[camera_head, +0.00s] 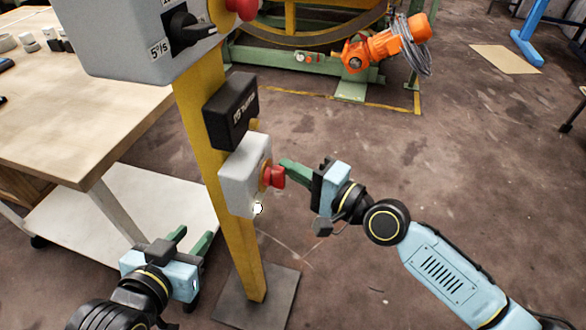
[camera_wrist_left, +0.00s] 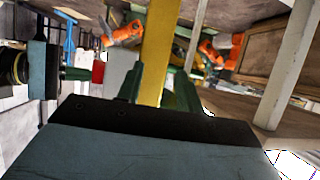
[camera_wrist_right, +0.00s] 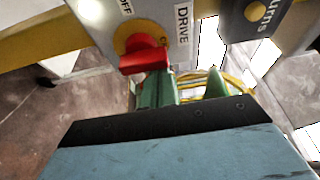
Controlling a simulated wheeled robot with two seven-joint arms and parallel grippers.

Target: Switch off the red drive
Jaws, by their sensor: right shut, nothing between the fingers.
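The red drive switch (camera_head: 275,177) is a red handle on a yellow disc, on the side of a light grey box (camera_head: 240,190) fixed to a yellow post. In the right wrist view the red handle (camera_wrist_right: 145,58) sits by the labels "OFF" and "DRIVE". My right gripper (camera_head: 284,165) is shut and empty, its green fingertips right beside the red handle; I cannot tell whether they touch it. My left gripper (camera_head: 190,238) is open and empty, low and left of the post. Its parted green fingers show in the left wrist view (camera_wrist_left: 163,88).
A black box (camera_head: 231,110) and a larger grey box (camera_head: 140,45) with a black knob and a red button sit higher on the yellow post (camera_head: 237,245). A wooden workbench (camera_head: 100,115) is at left. An orange robot arm (camera_head: 385,45) stands behind.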

